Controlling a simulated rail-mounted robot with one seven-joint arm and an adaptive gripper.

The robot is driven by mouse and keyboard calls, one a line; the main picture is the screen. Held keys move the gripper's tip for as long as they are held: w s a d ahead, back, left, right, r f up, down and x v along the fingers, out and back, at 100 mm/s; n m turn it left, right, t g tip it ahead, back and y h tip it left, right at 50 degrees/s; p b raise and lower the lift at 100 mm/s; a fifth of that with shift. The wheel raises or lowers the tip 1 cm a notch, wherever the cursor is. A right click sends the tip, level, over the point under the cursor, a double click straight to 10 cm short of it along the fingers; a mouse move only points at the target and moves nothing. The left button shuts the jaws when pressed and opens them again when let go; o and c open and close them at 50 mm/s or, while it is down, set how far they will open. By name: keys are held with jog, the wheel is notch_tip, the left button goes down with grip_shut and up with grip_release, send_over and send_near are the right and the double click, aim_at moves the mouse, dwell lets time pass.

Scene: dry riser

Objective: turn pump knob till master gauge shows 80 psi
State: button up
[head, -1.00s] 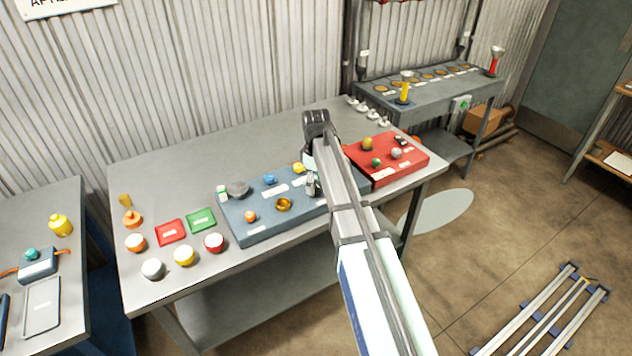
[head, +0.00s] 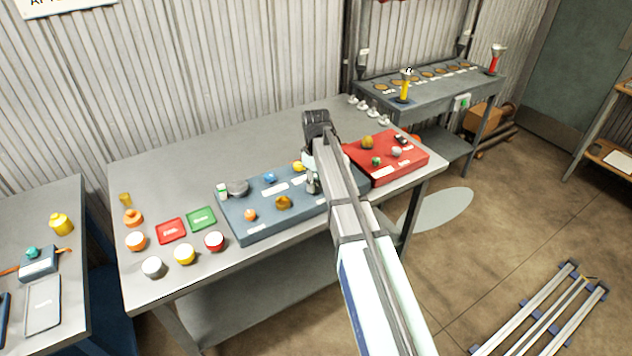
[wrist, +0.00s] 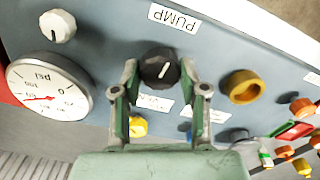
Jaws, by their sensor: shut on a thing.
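In the wrist view a black round knob (wrist: 160,70) with a white pointer line sits on the blue-grey panel (wrist: 105,50), beside a PUMP label (wrist: 174,18) that reads upside down. My gripper (wrist: 159,84) has one finger on each side of the knob and is shut on it. A round white gauge (wrist: 48,88) marked psi lies to the left. Its red needle points left in the picture; the small figures are too blurred for a sure reading. In the head view my gripper (head: 312,180) is over the panel's right part, and my arm hides the knob and gauge.
A red box (head: 385,178) with small knobs stands just right of my arm. A white knob (wrist: 58,26) and a brass ring-shaped fitting (wrist: 243,87) flank the black knob. Several coloured caps and the red and green trays (head: 201,218) lie left.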

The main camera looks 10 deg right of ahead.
aim_at(316, 183)
jog(key=shift+m, duration=1.4)
jog(key=o, duration=1.1)
jog(key=shift+f, duration=0.1)
jog(key=shift+o, duration=0.2)
jog(key=shift+r, duration=0.2)
notch_tip(316, 183, up, 12)
jog(key=shift+f, duration=0.15)
